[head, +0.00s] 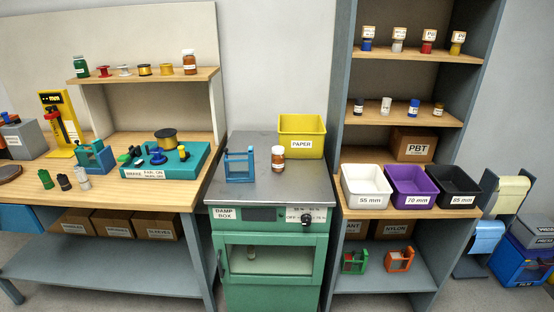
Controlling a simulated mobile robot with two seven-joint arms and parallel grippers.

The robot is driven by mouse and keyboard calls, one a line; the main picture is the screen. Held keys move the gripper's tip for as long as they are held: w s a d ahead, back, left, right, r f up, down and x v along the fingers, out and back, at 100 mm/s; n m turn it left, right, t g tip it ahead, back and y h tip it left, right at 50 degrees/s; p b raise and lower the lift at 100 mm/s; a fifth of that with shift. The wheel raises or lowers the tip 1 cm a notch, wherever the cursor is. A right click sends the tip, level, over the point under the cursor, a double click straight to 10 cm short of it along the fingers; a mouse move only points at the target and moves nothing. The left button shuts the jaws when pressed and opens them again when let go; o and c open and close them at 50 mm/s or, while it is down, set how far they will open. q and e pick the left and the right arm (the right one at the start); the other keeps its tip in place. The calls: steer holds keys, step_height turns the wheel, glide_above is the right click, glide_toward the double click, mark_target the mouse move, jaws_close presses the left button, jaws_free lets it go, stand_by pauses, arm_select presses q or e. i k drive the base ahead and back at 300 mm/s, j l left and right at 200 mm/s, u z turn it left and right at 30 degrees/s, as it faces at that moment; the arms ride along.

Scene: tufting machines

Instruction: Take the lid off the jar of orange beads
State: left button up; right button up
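A small jar with orange-brown contents (278,160) stands upright on the metal top of the green damp box, just in front of the yellow PAPER bin. It has a pale band or label, and a pale lid (278,150) appears to sit on its top. The contents are too small to make out as beads. A similar orange-brown jar (189,63) stands at the right end of the upper shelf on the left. Neither of my grippers is in view.
A blue frame stand (239,165) is left of the jar on the damp box (226,193). The yellow PAPER bin (301,136) is behind the jar. The front of the metal top is clear. White, purple and black bins (411,186) stand on the right shelf.

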mark_target(278, 160)
steer(key=i+j+z, duration=0.15)
steer(key=i+j, duration=0.15)
steer(key=i+j+z, duration=0.15)
steer(key=i+j, duration=0.15)
steer(key=i+j+z, duration=0.15)
steer(key=j, duration=0.35)
steer(key=i+j+z, duration=0.15)
steer(key=i+j, duration=0.15)
steer(key=j, duration=0.15)
